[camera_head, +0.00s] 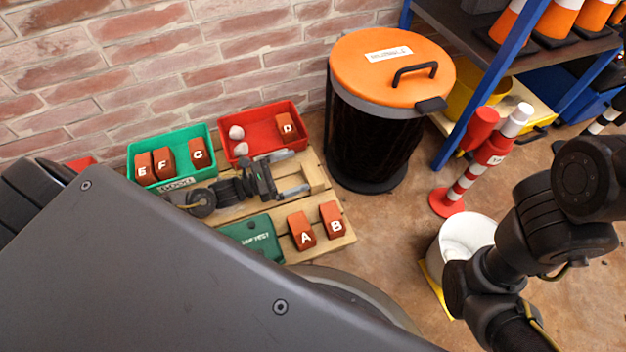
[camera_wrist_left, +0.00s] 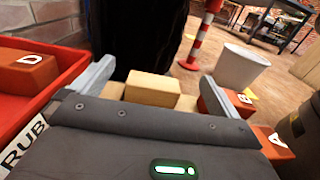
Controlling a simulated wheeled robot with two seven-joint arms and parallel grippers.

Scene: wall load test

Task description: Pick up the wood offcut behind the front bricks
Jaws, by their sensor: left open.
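The wood offcut (camera_wrist_left: 152,90) is a pale block in the left wrist view, lying ahead of my left gripper (camera_wrist_left: 156,76) between its two grey fingers. A gap shows on either side, and I cannot tell how far between the fingers it reaches. In the head view my left gripper (camera_head: 299,171) is open low over the pallet, behind brick A (camera_head: 301,231) and brick B (camera_head: 331,220). These front bricks stand upright on the pallet's near right part. My right gripper is out of view; only my right arm's dark links show.
A red bin (camera_head: 262,112) with brick D (camera_head: 287,127) stands close beside the left gripper. A green bin (camera_head: 140,150) holds several bricks. An orange-lidded black drum (camera_head: 365,140) stands behind the pallet (camera_head: 335,243). A green case (camera_head: 255,237) lies left of brick A.

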